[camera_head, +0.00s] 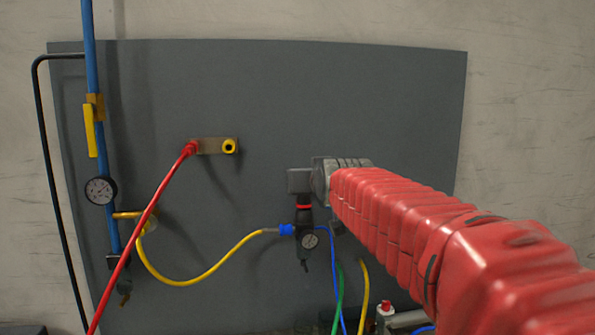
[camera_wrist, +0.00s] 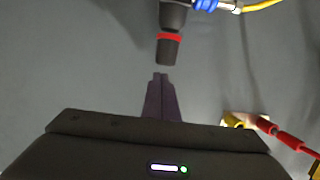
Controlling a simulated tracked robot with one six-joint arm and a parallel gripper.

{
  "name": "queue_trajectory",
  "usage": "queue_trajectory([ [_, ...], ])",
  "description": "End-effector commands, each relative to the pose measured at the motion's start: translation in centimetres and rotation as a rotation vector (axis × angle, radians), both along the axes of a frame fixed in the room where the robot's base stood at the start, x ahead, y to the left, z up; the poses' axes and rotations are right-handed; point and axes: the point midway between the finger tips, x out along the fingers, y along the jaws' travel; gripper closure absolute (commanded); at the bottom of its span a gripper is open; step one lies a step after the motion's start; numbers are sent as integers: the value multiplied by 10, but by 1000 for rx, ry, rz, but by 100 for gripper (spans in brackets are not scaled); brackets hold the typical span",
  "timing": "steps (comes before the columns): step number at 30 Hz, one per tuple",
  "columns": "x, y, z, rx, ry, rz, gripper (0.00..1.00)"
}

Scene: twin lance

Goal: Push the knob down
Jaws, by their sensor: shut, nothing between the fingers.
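The knob (camera_wrist: 168,50) is a black cylinder with a red ring around it, at the end of the black regulator, top centre in the wrist view. In the head view the knob (camera_head: 304,199) shows only in part, just below my gripper (camera_head: 299,181). My gripper shows in the wrist view as two narrow dark fingers (camera_wrist: 160,77) shut together and empty. Their tips appear just short of the knob's free end, with a small gap in the picture. Whether they touch in depth I cannot tell. The regulator (camera_head: 304,228) hangs upright on the grey panel with a dial gauge.
A yellow hose (camera_head: 210,279) joins the regulator's left side at a blue fitting (camera_head: 286,229). A red hose (camera_head: 137,232) runs from a metal block (camera_head: 215,146). A blue pipe (camera_head: 105,170) with a yellow lever and gauge stands left. The panel (camera_head: 250,85) is bare above.

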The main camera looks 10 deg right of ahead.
Motion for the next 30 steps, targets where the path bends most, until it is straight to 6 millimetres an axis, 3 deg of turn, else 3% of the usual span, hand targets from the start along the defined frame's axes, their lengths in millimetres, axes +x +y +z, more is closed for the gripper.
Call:
queue_trajectory([
  [15, 0, 0, -10, 0, 0, 0, 100],
  [24, 0, 0, -37, -1, 8, 0, 100],
  [30, 0, 0, -41, -1, 16, 0, 100],
])
